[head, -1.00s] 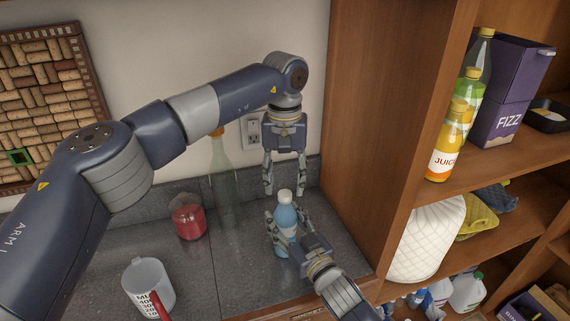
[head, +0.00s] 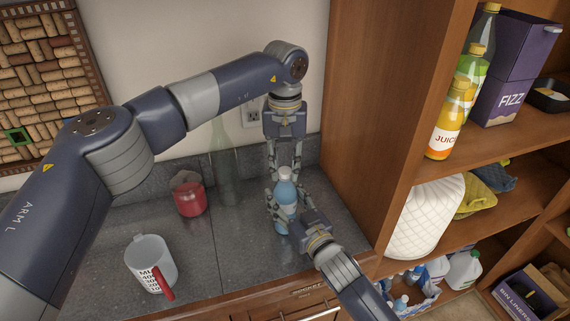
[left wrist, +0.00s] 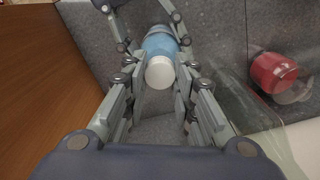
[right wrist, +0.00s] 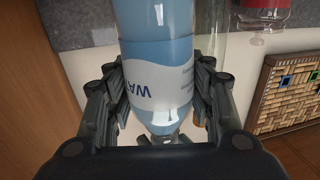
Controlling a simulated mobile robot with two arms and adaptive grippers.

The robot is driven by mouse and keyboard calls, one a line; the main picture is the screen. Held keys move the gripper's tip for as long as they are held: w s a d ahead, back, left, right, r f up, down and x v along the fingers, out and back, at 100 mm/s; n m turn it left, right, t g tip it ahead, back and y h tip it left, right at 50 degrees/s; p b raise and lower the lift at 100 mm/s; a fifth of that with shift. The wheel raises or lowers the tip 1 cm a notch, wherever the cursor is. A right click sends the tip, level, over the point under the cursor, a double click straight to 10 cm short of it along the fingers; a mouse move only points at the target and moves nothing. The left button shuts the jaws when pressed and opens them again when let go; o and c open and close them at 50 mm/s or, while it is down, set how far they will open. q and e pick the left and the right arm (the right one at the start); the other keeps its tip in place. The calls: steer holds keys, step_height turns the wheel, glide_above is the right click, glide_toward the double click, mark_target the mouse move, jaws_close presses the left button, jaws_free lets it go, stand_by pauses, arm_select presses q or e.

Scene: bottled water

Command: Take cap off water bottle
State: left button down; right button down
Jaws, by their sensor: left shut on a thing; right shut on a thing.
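A blue water bottle (head: 285,205) with a white cap (head: 285,173) stands upright on the grey counter near the wooden cabinet side. My right gripper (head: 287,200) is shut on the bottle's body from the front right. The right wrist view shows the bottle's label (right wrist: 160,85) between its fingers. My left gripper (head: 284,168) points down from above with its fingers on both sides of the cap, shut on it. In the left wrist view the white cap (left wrist: 160,72) sits between the fingers. Finger contact is partly hidden.
A red jar (head: 190,198) and a clear tall bottle (head: 224,165) stand left of the water bottle. The wooden cabinet side (head: 370,120) rises close on the right. Counter between mug and bottle is clear.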

arm_select(q)
steer(key=n, duration=1.1)
steer(key=shift+n, duration=0.4)
steer(key=n, duration=0.8)
steer(key=shift+r, duration=0.1)
steer(key=n, duration=0.9)
steer(key=shift+w+n, duration=0.1)
steer(key=shift+n, duration=0.3)
steer(key=n, duration=1.8)
steer(key=shift+w+a+r, duration=0.1)
steer(key=n, duration=0.6)
steer(key=shift+r, duration=0.1)
